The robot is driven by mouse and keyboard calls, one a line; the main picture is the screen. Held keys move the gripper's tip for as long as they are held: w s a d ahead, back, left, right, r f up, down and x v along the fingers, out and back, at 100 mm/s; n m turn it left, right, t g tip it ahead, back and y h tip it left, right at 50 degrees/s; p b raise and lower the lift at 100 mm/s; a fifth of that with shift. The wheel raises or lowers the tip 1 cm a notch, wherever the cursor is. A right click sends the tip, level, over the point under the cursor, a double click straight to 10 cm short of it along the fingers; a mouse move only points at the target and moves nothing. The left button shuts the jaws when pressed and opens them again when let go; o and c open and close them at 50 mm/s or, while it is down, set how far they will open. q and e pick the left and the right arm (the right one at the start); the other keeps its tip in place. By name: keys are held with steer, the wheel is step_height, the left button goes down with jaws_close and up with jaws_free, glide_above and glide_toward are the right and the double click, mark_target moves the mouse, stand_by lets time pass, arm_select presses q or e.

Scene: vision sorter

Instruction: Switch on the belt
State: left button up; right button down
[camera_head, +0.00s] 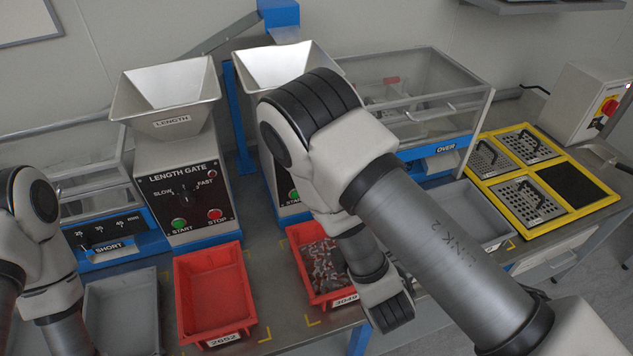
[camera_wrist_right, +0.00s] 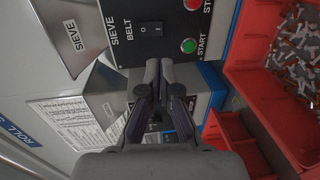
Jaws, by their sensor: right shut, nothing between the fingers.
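In the right wrist view a black rocker switch (camera_wrist_right: 151,30) sits on a dark panel beside the printed word BELT. My right gripper (camera_wrist_right: 159,65) is shut and empty, with its fingertips just below the switch in the picture; whether they touch the panel I cannot tell. In the head view my right arm covers most of the sieve machine (camera_head: 262,192), so the switch and my right gripper are hidden there. My left arm shows at the left edge; its gripper is out of view.
A green START button (camera_wrist_right: 189,46) and a red STOP button (camera_wrist_right: 192,4) are close to the switch. A red bin of small parts (camera_head: 321,268) stands below the machine. The LENGTH GATE machine (camera_head: 181,185) is to the left, an empty red bin (camera_head: 214,290) before it.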

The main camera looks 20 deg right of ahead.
steer(key=w+f+p, duration=0.1)
steer(key=w+p, duration=0.2)
steer(key=w, duration=0.9)
steer(key=shift+a+f, duration=0.2)
steer(key=shift+a, duration=0.05)
